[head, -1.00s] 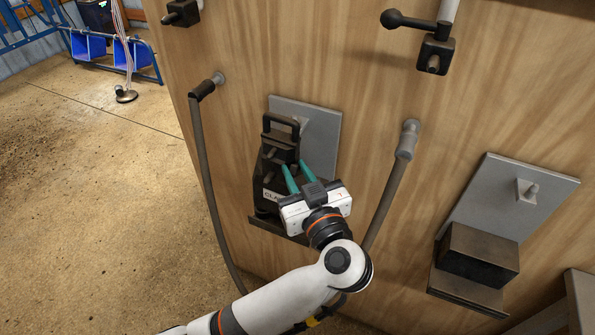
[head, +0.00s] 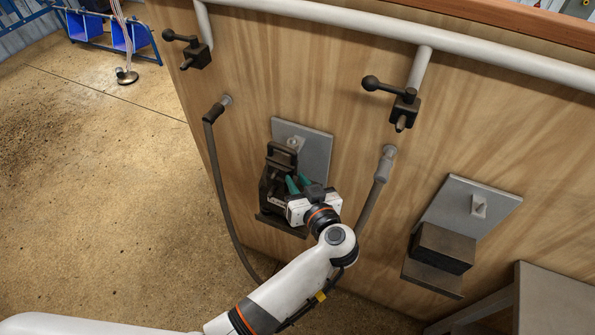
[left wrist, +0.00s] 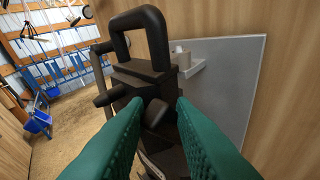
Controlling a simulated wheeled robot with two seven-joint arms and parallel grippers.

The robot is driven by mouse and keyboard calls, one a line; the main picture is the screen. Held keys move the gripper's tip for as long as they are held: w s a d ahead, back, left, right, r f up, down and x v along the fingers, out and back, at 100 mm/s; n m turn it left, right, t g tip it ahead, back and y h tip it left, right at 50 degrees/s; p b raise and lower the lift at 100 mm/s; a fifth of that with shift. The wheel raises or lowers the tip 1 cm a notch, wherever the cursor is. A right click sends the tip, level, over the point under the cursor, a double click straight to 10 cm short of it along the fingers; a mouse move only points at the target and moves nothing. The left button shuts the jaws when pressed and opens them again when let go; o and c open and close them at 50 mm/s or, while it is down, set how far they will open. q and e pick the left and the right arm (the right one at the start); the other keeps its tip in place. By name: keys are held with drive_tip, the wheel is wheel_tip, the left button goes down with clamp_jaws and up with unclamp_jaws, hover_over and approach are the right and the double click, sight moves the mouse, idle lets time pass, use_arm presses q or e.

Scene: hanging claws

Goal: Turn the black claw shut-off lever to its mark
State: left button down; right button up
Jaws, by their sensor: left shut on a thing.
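The black claw (head: 279,160) hangs upright in front of a grey plate on the wooden wall, its loop handle on top. In the left wrist view the claw (left wrist: 146,72) fills the middle, and a short dark lever (left wrist: 154,113) sticks out between my fingertips. My left gripper (head: 297,182) is at the front of the claw, with its green fingers shut on that lever. The left gripper (left wrist: 158,108) hides much of the claw's lower body. I cannot make out the mark. My right gripper is not in view.
A white pipe (head: 480,62) runs along the wall top, with two black ball-handled valves (head: 403,107) below it. Grey hoses (head: 382,165) hang either side of the claw. A dark block (head: 443,247) sits at a second grey plate (head: 467,215).

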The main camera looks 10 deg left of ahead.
use_arm(q)
drive_tip(key=shift+f, duration=0.2)
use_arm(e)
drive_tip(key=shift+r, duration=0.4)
